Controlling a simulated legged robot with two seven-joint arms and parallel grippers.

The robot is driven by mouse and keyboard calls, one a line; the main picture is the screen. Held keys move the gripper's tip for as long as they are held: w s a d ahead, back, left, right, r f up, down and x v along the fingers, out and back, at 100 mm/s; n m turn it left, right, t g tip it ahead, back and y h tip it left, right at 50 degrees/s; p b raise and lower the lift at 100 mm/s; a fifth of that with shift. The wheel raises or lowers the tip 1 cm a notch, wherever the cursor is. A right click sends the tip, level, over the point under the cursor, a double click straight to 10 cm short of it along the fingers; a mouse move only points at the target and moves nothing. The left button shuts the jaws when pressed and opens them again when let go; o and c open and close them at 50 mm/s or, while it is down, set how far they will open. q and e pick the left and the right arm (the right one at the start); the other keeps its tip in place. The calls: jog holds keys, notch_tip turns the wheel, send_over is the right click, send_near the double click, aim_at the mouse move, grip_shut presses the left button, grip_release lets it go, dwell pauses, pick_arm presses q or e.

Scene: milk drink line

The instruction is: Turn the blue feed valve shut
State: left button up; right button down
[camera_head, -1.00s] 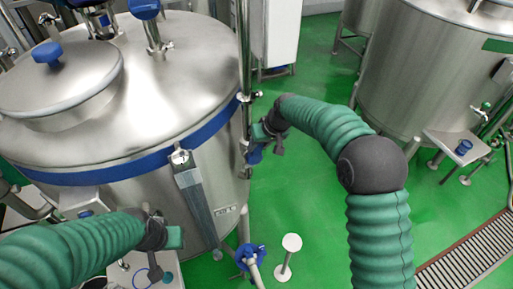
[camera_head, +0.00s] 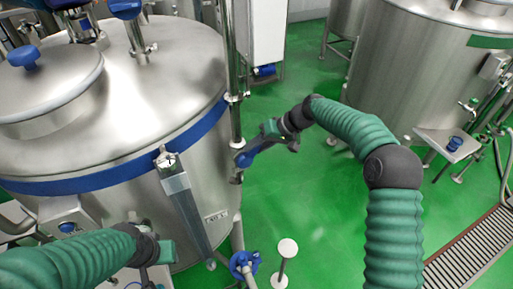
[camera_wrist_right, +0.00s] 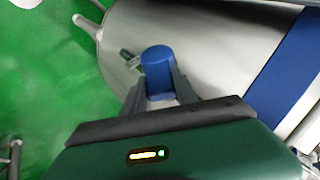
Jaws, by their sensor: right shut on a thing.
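The blue feed valve handle (camera_head: 258,148) sits on the upright steel pipe (camera_head: 235,125) beside the large tank. It sticks out to the right, across the pipe. My right gripper (camera_head: 272,138) is shut on the handle's outer end. In the right wrist view the blue handle (camera_wrist_right: 157,66) stands between the two dark fingers of my right gripper (camera_wrist_right: 160,92). The fingers hide part of it. My left gripper (camera_head: 166,252) is at the lower left, in front of the tank and away from the valve. Its fingers do not show clearly.
The large steel tank (camera_head: 150,95) with a blue band fills the left. Another blue valve (camera_head: 244,262) and a round-topped post (camera_head: 287,248) stand low at the front. A second tank (camera_head: 410,75) stands at the right. Green floor (camera_head: 310,200) lies open between.

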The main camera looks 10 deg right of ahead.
jog(key=shift+w, duration=0.1)
jog(key=c, duration=1.3)
grip_release()
jog(key=o, duration=0.3)
jog(key=shift+w+f, duration=0.15)
jog(key=shift+w, duration=0.15)
jog(key=shift+o, duration=0.2)
jog(key=shift+w+a+f, duration=0.1)
jog(key=shift+w+a, duration=0.05)
jog(key=shift+s+d+r, duration=0.2)
jog(key=shift+s+r, duration=0.05)
jog(key=shift+r, duration=0.05)
pick_arm(q)
jog(key=b+x, duration=0.4)
jog(key=shift+s+f, duration=0.15)
jog(key=shift+f, duration=0.1)
pick_arm(e)
jog(key=v, duration=1.6)
jog(key=shift+w, duration=0.25)
pick_arm(q)
jog(key=shift+a, duration=0.1)
pick_arm(e)
jog(key=shift+c, duration=0.3)
